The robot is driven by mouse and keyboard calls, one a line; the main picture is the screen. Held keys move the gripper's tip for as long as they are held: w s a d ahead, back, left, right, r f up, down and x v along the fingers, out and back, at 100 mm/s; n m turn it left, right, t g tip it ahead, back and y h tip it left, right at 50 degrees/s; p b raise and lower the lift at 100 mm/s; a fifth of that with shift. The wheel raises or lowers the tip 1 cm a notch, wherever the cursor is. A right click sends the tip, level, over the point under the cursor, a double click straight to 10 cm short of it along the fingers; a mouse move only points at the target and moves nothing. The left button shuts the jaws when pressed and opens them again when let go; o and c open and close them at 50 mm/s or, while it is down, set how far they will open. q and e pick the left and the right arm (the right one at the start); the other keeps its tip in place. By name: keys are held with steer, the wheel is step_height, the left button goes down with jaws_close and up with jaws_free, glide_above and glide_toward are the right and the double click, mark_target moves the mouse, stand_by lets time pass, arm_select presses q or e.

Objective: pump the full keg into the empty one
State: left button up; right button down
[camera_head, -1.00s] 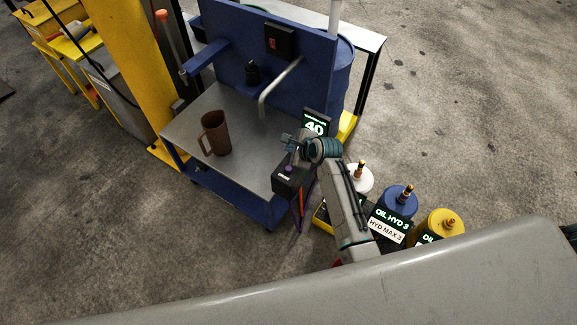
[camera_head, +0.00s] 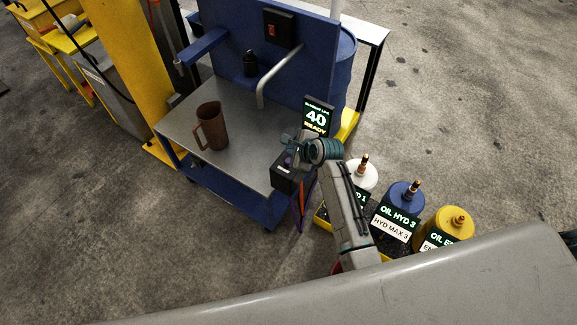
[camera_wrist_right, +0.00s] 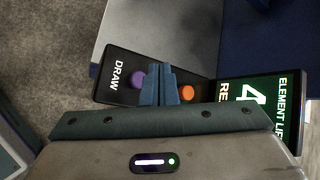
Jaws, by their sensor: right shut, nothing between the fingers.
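The kegs stand in a row at the right in the head view: a white one (camera_head: 361,174), a blue one (camera_head: 405,193) labelled "OIL HYD 3" and "HYD MAX 3", and a yellow one (camera_head: 456,221) with a partly cut-off label. Their fill levels do not show. A black control box (camera_head: 287,180) sits at the cart's corner. In the right wrist view it carries a purple button (camera_wrist_right: 138,78) by the word "DRAW" and an orange button (camera_wrist_right: 187,92). My right gripper (camera_wrist_right: 160,84) is shut and empty, its tips over the box between the buttons. My left gripper is out of view.
A green-lit display (camera_head: 316,118) reads "40 READY" beside the box. The blue cart's grey top (camera_head: 240,150) holds a brown jug (camera_head: 211,127). A bent grey spout (camera_head: 275,75) and a black switch box (camera_head: 280,28) are at its back panel. A yellow column (camera_head: 125,70) stands left.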

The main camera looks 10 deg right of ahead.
steer(key=shift+f, duration=1.45)
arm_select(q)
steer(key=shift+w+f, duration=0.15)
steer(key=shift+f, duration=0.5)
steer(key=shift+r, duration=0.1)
arm_select(e)
steer(key=shift+f, duration=0.1)
steer(key=shift+f, duration=0.25)
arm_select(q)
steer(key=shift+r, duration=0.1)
arm_select(e)
steer(key=shift+f, duration=0.1)
steer(key=shift+f, duration=0.45)
stand_by(0.7)
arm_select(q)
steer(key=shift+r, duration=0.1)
arm_select(e)
steer(key=shift+r, duration=0.1)
arm_select(q)
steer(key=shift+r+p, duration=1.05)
steer(key=shift+p, duration=0.15)
arm_select(e)
steer(key=shift+r, duration=0.75)
